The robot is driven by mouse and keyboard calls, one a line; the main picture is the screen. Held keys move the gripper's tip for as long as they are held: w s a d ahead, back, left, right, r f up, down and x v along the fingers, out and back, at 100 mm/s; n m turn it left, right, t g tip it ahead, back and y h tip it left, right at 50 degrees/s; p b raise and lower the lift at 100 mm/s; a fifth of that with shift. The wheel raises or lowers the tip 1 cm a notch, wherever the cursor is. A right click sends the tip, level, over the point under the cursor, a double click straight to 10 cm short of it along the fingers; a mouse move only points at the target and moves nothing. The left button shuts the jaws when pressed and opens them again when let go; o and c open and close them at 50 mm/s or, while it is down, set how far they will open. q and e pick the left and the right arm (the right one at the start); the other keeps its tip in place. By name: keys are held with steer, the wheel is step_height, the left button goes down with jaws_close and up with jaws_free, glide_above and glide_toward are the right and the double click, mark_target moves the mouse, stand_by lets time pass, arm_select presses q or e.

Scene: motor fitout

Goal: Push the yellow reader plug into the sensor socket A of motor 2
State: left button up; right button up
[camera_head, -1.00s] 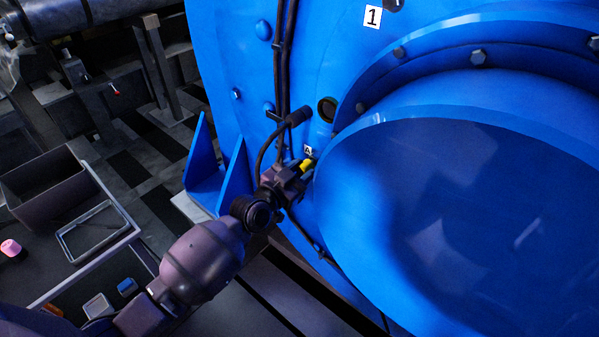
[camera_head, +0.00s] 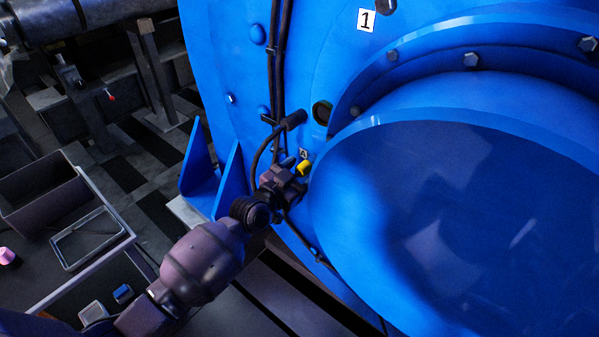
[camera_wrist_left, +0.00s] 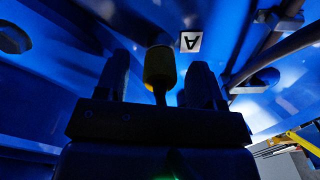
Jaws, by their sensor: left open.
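The yellow reader plug (camera_head: 304,168) is at the blue motor face, just below a white label A (camera_head: 303,154). In the left wrist view the yellow plug (camera_wrist_left: 160,68) stands between my two dark fingers, with gaps on both sides. Its far end meets a dark round part beside the upside-down label A (camera_wrist_left: 190,42); how deep it sits I cannot tell. A dark cable runs from its near end toward my gripper. My left gripper (camera_head: 294,175) is open around the plug. The socket itself is hidden behind the plug. My right gripper is not in view.
The blue motor (camera_head: 420,220) fills the right side and carries a label 1 (camera_head: 366,20). Black cables (camera_head: 277,70) run down its face near my gripper. A blue bracket (camera_head: 215,180) stands left of it. A dark bin (camera_head: 45,195) and a grey frame (camera_head: 88,238) lie at left.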

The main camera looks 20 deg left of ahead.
arm_select(q)
steer(key=p+v, duration=0.1)
steer(key=v, duration=0.9)
steer(key=shift+s+p, duration=0.4)
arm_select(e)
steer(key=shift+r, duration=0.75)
arm_select(q)
steer(key=shift+a, duration=0.15)
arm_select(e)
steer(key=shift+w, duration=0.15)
arm_select(q)
steer(key=s+a+f+n+g+y+p, duration=0.1)
steer(key=s+n+g+y+p, duration=0.1)
steer(key=s, duration=0.8)
steer(key=s+a+f+n+g+y+p, duration=0.1)
steer(key=s+a+f+g+y+p, duration=0.1)
steer(key=s, duration=0.8)
steer(key=s+a+f+n+g+y+p, duration=0.1)
steer(key=s+p, duration=0.3)
steer(key=s, duration=0.6)
steer(key=shift+s+a+f+n+g+y, duration=0.35)
steer(key=shift+f+n+g+y, duration=0.2)
steer(key=shift+n, duration=0.25)
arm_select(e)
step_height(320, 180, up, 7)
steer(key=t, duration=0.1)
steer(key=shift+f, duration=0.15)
